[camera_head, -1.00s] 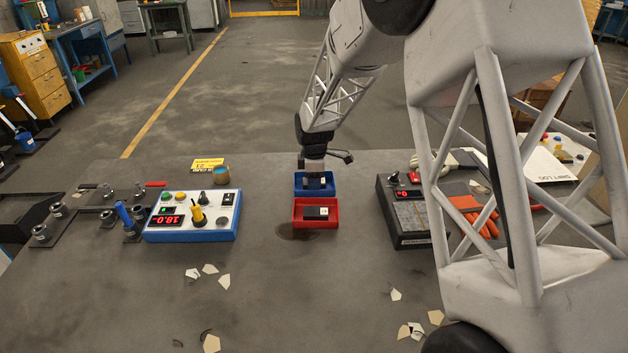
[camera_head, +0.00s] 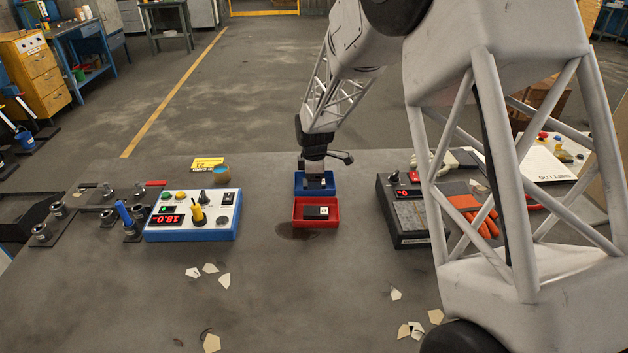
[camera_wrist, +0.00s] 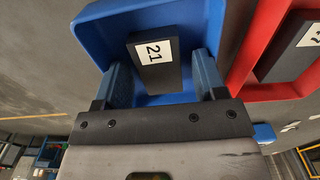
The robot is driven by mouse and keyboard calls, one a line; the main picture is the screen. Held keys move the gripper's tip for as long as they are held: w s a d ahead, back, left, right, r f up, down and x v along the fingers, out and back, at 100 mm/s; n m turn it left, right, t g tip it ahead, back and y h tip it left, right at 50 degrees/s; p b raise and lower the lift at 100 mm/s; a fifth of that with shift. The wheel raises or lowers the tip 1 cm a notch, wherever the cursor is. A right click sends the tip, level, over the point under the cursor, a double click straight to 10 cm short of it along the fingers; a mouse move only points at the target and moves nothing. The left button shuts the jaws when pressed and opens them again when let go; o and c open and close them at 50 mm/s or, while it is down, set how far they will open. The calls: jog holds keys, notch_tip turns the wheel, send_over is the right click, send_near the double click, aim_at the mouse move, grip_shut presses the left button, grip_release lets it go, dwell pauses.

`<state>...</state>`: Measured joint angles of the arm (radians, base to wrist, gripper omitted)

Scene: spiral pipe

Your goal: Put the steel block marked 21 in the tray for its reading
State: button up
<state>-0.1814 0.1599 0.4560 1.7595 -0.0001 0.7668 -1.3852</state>
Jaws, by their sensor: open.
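The dark steel block marked 21 (camera_wrist: 152,60) lies inside the blue tray (camera_wrist: 95,30), its white label facing up in the wrist view. My gripper (camera_wrist: 162,68) is open, with one finger on each side of the block; I cannot tell whether either finger touches it. In the head view my gripper (camera_head: 314,176) is over the blue tray (camera_head: 300,189) and hides part of the block. The red tray (camera_head: 300,224) stands just in front and holds another dark block (camera_head: 315,212) with a white label.
A blue-and-white control box (camera_head: 195,214) with a red display stands to the left. A dark unit (camera_head: 408,215) with a red display stands to the right, beside orange gloves (camera_head: 487,222). A yellow card (camera_head: 207,164) lies behind the control box. Pale shards lie in front; bare table surrounds the trays.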

notch_tip(320, 180, up, 12)
jog(key=shift+r, duration=0.15)
dwell(0.6)
dwell(0.6)
jog(key=s+d+r+m, duration=0.3)
jog(key=s+r, duration=0.1)
jog(key=s, duration=0.3)
jog(key=s+d+r+m+t, duration=0.1)
jog(key=s+d+r+m, duration=0.25)
jog(key=s, duration=0.45)
jog(key=s+d+r+m, duration=0.3)
jog(key=s+r, duration=0.1)
jog(key=s, duration=0.3)
jog(key=s+d+m, duration=0.2)
jog(key=s+m, duration=0.2)
jog(key=s, duration=0.7)
jog(key=s+d+f+m+t, duration=0.1)
jog(key=s+m, duration=0.3)
jog(key=s, duration=0.8)
jog(key=shift+d+m+t, duration=0.3)
jog(key=shift+d+m, duration=0.05)
jog(key=shift+d, duration=0.45)
